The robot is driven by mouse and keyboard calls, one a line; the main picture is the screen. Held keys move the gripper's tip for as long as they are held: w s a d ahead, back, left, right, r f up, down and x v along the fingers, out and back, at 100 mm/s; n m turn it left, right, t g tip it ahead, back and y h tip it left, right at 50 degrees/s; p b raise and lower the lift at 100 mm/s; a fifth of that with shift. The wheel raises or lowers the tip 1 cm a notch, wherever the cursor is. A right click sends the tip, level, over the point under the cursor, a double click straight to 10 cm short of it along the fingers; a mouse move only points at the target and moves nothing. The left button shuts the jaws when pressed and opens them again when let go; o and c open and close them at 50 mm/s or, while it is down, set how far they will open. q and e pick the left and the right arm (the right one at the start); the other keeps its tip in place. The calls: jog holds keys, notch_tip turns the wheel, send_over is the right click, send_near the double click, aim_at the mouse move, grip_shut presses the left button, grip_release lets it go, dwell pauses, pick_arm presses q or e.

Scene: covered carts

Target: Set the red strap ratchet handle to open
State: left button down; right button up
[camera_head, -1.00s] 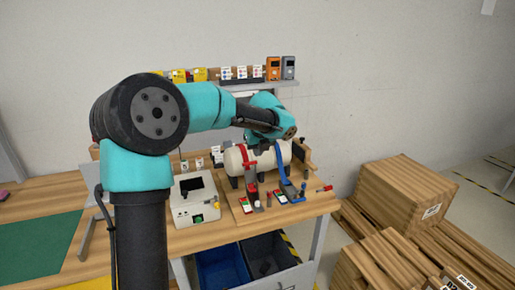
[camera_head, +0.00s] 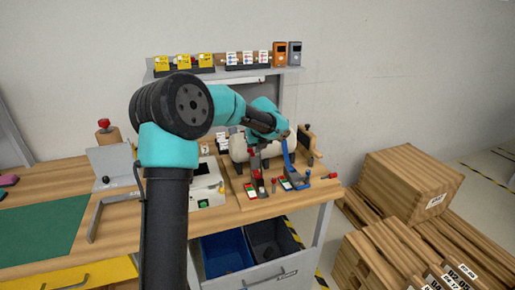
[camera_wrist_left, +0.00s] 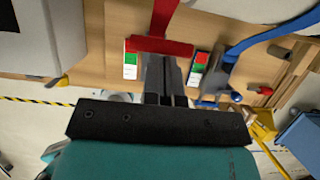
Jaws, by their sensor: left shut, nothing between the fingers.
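The red strap (camera_wrist_left: 164,14) runs down to a red crossbar (camera_wrist_left: 160,46) on its ratchet handle in the left wrist view. My left gripper (camera_wrist_left: 166,62) is shut and empty, its fingertips just below the crossbar; I cannot tell if they touch it. In the head view my left gripper (camera_head: 254,152) is in front of the white tank (camera_head: 237,147) and hides most of the red strap. The lower part of the red ratchet (camera_head: 257,176) stands on the wooden board. The exact handle angle is unclear. My right gripper is out of view.
A blue strap and ratchet (camera_head: 288,162) stand close to the right of the red one. A white box (camera_head: 207,187) sits to the left. Blue (camera_head: 226,252) and dark bins (camera_head: 270,240) are below the bench. Wooden crates (camera_head: 410,190) stand at the right.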

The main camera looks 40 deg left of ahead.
pick_arm(q)
jog(key=shift+w+a+f, duration=0.2)
jog(key=shift+w+a, duration=0.3)
jog(key=shift+a, duration=0.25)
jog(key=shift+d, duration=0.15)
jog(key=d+v, duration=0.1)
jog(key=v, duration=1.2)
jog(key=shift+s+f, duration=0.2)
jog(key=shift+s, duration=0.2)
jog(key=shift+f, duration=0.1)
